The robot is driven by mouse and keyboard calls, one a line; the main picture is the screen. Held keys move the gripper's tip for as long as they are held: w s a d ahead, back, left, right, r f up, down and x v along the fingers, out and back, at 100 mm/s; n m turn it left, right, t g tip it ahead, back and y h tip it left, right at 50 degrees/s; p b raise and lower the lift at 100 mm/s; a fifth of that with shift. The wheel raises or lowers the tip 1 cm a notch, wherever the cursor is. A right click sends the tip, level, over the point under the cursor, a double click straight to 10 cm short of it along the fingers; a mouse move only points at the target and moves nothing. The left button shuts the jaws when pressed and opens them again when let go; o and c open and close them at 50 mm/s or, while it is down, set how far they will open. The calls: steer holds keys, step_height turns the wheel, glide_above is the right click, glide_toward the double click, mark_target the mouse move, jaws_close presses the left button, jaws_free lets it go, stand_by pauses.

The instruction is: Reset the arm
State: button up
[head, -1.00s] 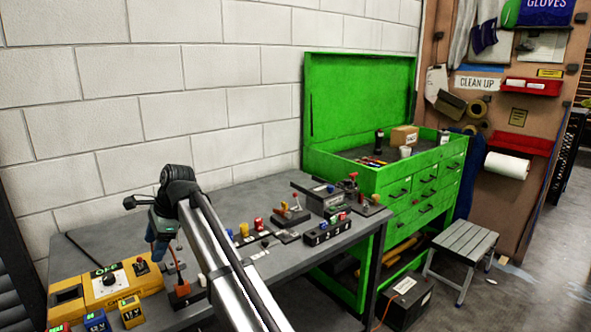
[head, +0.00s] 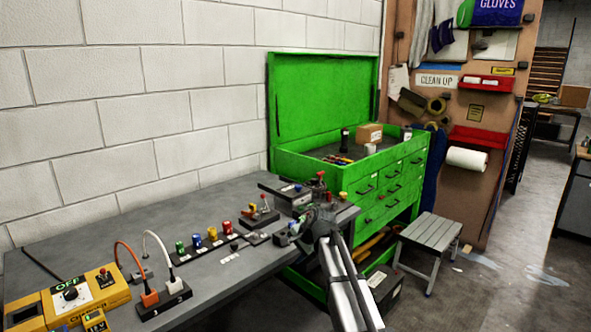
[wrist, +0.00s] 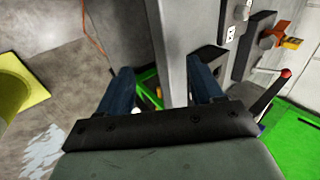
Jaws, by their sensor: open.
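My gripper (head: 288,238) is at the right end of the grey workbench (head: 215,284), small and partly hidden by my own wrist in the head view. In the wrist view my gripper (wrist: 163,84) shows two dark blue fingers spread apart, with nothing held between them. A grey bench part and some floor show between and beyond the fingers. A red-tipped lever (wrist: 284,76) and an orange lever (wrist: 291,42) stand to the right of the fingers.
The bench holds a yellow power unit (head: 72,293), a black block with orange and white cables (head: 163,297), and several coloured knobs (head: 212,234). A green tool cabinet (head: 325,100) stands behind. A grey stool (head: 430,235) stands right, with open floor beyond.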

steer(key=s+d+f, duration=0.2)
steer(key=d+f, duration=0.5)
steer(key=d, duration=0.1)
steer(key=s+d+f+n+g+h, duration=0.1)
steer(key=s+d+f, duration=0.1)
steer(key=s+f, duration=0.55)
steer(key=s+d+f+n+g+h, duration=0.15)
steer(key=s+f, duration=0.25)
steer(key=f, duration=0.6)
steer(key=s+d+f+n+g, duration=0.1)
steer(key=s+d+f+g, duration=0.1)
steer(key=s+f, duration=0.55)
steer(key=s+d+f+n+g, duration=0.1)
steer(key=s+f, duration=0.5)
steer(key=s, duration=0.6)
steer(key=s+d+f+n+g+h, duration=0.1)
steer(key=s+f+g, duration=0.3)
steer(key=s, duration=0.9)
steer(key=s+d+f+n+g+h, duration=0.1)
steer(key=s+d+f+n+g, duration=0.1)
steer(key=s+f, duration=0.6)
steer(key=s+n, duration=0.1)
steer(key=s, duration=0.4)
steer(key=shift+f, duration=0.2)
